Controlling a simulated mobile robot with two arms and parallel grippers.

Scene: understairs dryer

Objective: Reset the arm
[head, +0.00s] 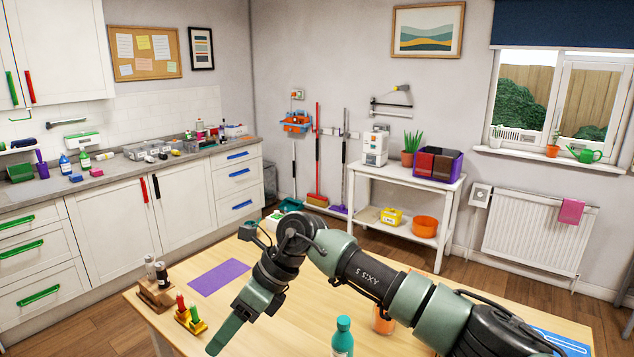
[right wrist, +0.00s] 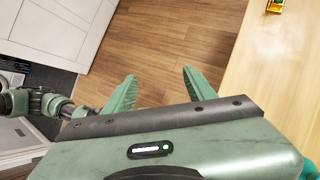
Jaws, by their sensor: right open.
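My right arm (head: 370,275) reaches in from the lower right over the wooden table and bends down at its wrist. My right gripper (head: 228,328) hangs above the table's near edge, pointing down and left. In the right wrist view my right gripper (right wrist: 158,82) has its two green fingers wide apart with nothing between them. Wooden floor shows past the fingers. My left gripper does not show.
The table (head: 290,318) bears a purple mat (head: 219,277), a wooden holder with bottles (head: 155,290), a yellow holder (head: 190,318) and a teal bottle (head: 342,337) close to my arm. An orange cup (head: 383,322) is partly hidden behind it. White cabinets (head: 112,225) stand left.

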